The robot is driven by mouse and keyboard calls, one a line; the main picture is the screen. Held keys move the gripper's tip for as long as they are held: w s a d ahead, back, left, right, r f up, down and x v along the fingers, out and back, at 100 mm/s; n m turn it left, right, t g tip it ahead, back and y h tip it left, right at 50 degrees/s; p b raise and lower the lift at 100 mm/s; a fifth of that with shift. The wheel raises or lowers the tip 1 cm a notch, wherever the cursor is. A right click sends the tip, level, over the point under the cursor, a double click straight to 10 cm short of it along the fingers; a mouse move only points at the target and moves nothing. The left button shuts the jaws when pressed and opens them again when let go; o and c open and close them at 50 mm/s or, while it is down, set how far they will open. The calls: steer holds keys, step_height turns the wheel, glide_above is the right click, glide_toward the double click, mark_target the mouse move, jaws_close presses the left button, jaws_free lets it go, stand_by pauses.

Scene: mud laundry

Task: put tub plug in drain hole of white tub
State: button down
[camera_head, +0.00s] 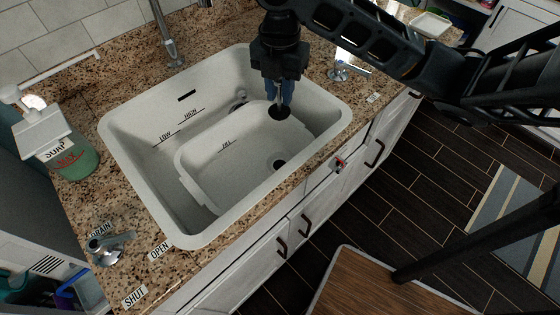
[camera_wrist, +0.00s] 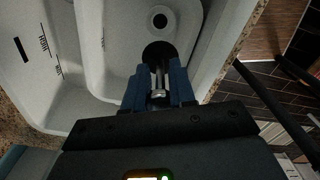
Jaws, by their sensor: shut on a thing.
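The white tub (camera_head: 222,150) sits inside the larger white sink. Its dark round drain hole (camera_head: 279,163) is in the tub floor near the front right, and it also shows in the wrist view (camera_wrist: 160,20). My gripper (camera_head: 279,93) points down over the right part of the tub. Its blue fingers are shut on the metal stem of the black tub plug (camera_head: 278,113), which also shows in the wrist view (camera_wrist: 157,50). The plug hangs below the fingertips, apart from the hole in the picture. Its height above the tub floor is hard to tell.
The sink (camera_head: 150,107) has a raised rim set in a speckled counter (camera_head: 95,185). A faucet (camera_head: 168,40) stands behind it. A soap bottle (camera_head: 65,150) is at left, a drain lever (camera_head: 108,243) at front left, and another metal fitting (camera_head: 345,70) at right.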

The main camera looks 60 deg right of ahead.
steer(key=shift+f+b, duration=1)
steer(key=shift+f, duration=9.75)
steer(key=c, duration=0.9)
jaws_free()
steer(key=shift+c, duration=0.2)
